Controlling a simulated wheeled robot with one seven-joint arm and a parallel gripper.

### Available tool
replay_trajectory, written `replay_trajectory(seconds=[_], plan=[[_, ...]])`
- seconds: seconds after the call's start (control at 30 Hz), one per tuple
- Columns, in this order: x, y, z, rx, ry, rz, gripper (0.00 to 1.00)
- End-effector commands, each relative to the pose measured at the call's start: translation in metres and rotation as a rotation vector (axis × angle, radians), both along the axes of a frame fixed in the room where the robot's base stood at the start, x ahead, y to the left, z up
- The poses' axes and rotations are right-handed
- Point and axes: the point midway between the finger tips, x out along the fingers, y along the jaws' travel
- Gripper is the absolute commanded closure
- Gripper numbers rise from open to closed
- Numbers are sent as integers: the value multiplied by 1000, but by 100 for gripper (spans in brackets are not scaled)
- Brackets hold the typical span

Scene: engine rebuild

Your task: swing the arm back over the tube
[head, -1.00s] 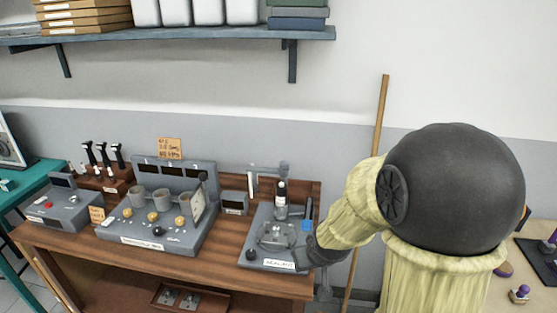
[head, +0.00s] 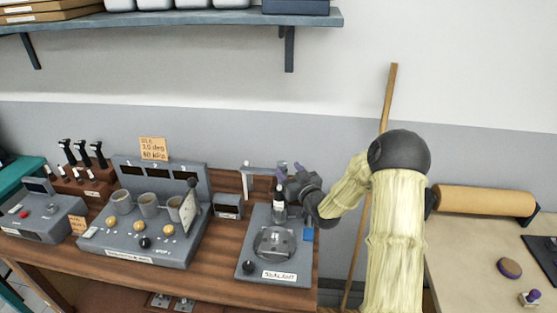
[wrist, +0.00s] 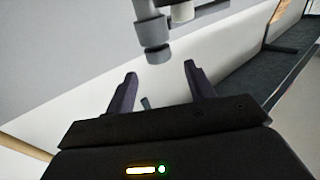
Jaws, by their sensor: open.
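The sealant station (head: 262,262) is a grey plate with a glass dish, a black knob and a label. The tube (head: 279,209), dark with a white label, stands upright at its back. A light grey swing arm (head: 262,168) reaches right from a post behind it. Its end appears just above the tube's top in the picture; I cannot tell whether it is directly over it. My gripper (head: 291,171) is open and empty at the arm's end. In the wrist view, the arm's grey cylindrical end (wrist: 155,40) is beyond and above my two spread fingers (wrist: 161,88). The tube is not visible there.
A grey console (head: 150,245) with cups and knobs and a small grey box (head: 229,206) stand to the left on the wooden bench. A shelf (head: 200,19) runs above. A wooden pole (head: 388,100) leans on the wall behind my arm. A brown roll (head: 485,200) lies right.

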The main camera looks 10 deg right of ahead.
Motion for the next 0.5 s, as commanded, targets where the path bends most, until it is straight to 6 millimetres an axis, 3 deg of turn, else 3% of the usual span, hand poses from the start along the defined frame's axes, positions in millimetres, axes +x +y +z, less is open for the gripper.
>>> replay_trajectory(seconds=[0.17, 0.5], plan=[[0, 0, -15, 1, -3, 0, 46], [0, -3, -15, 0, -1, -5, 46]])
